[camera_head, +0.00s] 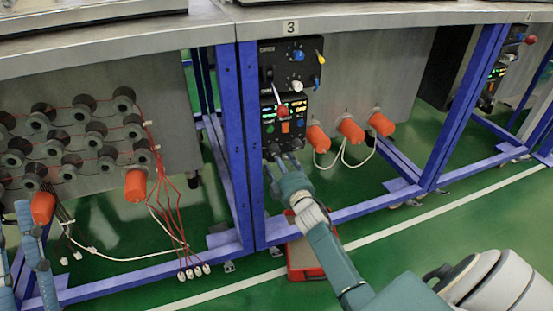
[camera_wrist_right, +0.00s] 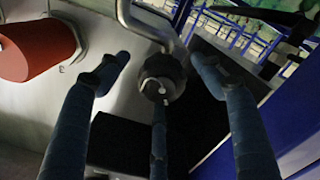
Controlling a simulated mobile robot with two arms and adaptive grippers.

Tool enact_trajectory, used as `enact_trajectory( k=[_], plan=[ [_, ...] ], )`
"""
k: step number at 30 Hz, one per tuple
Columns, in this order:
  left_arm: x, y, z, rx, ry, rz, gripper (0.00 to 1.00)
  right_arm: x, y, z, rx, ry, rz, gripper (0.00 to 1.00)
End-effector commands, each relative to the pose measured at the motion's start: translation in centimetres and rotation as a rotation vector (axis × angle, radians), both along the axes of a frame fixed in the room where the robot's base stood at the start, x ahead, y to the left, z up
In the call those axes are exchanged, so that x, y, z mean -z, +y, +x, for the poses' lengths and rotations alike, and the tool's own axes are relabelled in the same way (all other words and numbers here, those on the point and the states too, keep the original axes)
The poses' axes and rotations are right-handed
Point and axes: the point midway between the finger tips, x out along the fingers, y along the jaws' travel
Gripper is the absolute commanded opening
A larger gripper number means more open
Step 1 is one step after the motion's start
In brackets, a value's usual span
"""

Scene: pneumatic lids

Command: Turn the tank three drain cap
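The tank three station carries a "3" label (camera_head: 291,27). In the right wrist view the drain cap (camera_wrist_right: 160,78) is a dark, round, ridged knob under a bent grey pipe (camera_wrist_right: 140,20). My right gripper (camera_wrist_right: 157,72) is open, with one finger on each side of the cap and a third below it. I see gaps between the side fingers and the cap; whether the lower finger touches is unclear. In the head view my right gripper (camera_head: 284,160) is below the control panel (camera_head: 284,112) and hides the cap. My left gripper (camera_head: 20,250) is at the lower left, fingers apart, partly cut off.
Several orange caps (camera_head: 350,130) with white cable stand right of the panel; one orange cylinder (camera_wrist_right: 35,45) is close left of my right gripper. Blue frame posts (camera_head: 238,140) flank the station. A red box (camera_head: 304,258) lies on the green floor. Wires hang at the left.

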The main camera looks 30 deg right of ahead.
Motion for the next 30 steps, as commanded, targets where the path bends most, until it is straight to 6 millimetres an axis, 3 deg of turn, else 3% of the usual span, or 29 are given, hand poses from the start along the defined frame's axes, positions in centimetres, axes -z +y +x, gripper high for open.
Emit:
enact_trajectory(
  k=[8, 21, 30],
  plan=[
    [0.1, 0.0, 0.0, 0.001, 0.005, 0.000, 0.34, -0.1, 0.3, -0.9, -0.003, -0.002, -0.001, 0.66],
    [0.0, 0.0, 0.0, 0.001, 0.002, 0.000, 0.34, -0.1, 2.3, -9.3, -0.001, -0.001, 0.001, 0.66],
    [0.0, 0.0, 0.0, 0.001, 0.001, 0.000, 0.34, -0.2, 2.8, -11.7, 0.001, -0.002, 0.000, 0.66]
  ],
)
